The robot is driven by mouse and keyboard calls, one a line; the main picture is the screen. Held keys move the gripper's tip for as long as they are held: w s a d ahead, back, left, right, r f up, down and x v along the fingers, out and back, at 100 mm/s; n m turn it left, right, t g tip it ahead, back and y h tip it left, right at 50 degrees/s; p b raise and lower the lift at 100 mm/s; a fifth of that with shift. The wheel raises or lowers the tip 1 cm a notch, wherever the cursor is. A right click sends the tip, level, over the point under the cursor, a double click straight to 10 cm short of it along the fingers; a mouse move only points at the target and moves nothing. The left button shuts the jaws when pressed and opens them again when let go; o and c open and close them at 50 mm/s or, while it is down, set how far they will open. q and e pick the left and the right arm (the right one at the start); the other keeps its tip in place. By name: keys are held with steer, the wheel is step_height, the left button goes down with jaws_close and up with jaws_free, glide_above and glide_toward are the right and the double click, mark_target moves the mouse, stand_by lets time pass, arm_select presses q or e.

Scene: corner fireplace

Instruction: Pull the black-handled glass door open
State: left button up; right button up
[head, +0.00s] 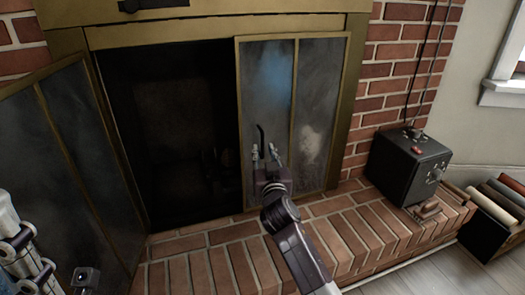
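The right glass door (268,85) of the fireplace has a brass frame and smoky panes, and it stands closed across the right part of the opening. Its thin black handle (261,134) stands upright near the door's lower middle. My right gripper (265,153) reaches up from below, in front of this door. Its two fingertips are apart, with the lower end of the handle between them in the picture; I cannot tell whether they touch it. The left glass door (75,165) is swung outward. My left arm shows at the lower left edge, but its gripper fingers do not show.
The brick hearth (350,225) runs below the doors. A black box (408,165) with knobs and cables stands on its right end. A crate of logs (490,222) is at the far right. The dark firebox (170,120) is open at left centre.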

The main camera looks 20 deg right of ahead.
mark_target(263, 147)
steer(key=shift+w+d+b, duration=0.15)
steer(key=shift+w+b, duration=0.1)
steer(key=shift+w, duration=0.6)
steer(key=shift+w+d+b, duration=0.15)
steer(key=shift+w+b, duration=0.05)
steer(key=shift+w, duration=0.65)
jaws_close()
